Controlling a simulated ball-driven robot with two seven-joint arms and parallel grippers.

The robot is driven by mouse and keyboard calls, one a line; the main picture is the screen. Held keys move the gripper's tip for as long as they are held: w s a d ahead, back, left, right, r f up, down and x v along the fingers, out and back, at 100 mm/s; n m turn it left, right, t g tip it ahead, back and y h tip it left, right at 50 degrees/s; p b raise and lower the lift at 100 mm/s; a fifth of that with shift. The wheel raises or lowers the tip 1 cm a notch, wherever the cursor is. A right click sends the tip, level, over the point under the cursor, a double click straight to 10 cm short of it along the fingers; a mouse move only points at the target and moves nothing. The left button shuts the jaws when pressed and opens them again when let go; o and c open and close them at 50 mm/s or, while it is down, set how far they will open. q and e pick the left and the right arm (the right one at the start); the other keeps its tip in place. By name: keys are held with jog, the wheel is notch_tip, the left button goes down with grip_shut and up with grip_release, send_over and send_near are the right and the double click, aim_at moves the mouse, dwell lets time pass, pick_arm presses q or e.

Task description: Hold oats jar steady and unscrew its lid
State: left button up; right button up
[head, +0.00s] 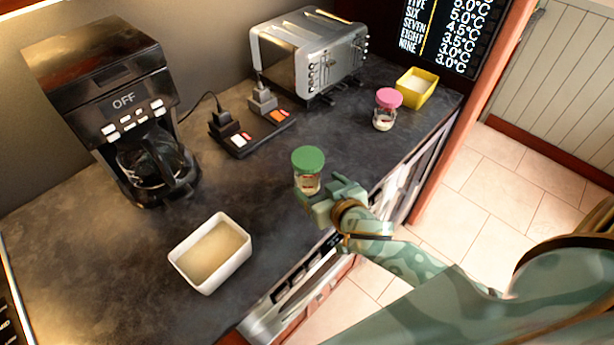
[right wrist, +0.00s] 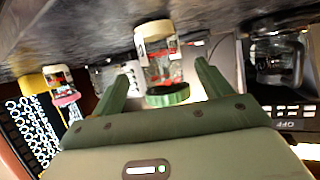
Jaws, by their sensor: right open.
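A clear jar (head: 308,183) with a green lid (head: 308,158) stands upright on the dark counter, its lid on; no label tells me for sure that it is the oats jar. My right gripper (head: 318,201) is beside it, on the side of the counter's front edge. The right wrist view is upside down; there the jar (right wrist: 162,65) shows between the two open fingers of my right gripper (right wrist: 168,84), with a gap on each side. I cannot tell how deep it is between them. My left gripper is not in view.
A second jar with a pink lid (head: 387,108) and a yellow container (head: 416,88) stand farther back. A white dish (head: 211,254) is at the front left, a coffee maker (head: 120,120) at the left, and a toaster (head: 310,52) behind. The counter around the green-lidded jar is clear.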

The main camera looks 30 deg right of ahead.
aim_at(313, 181)
jog(key=b+x, duration=0.1)
jog(key=x, duration=0.6)
jog(key=shift+s, duration=0.15)
jog(key=c, duration=1.1)
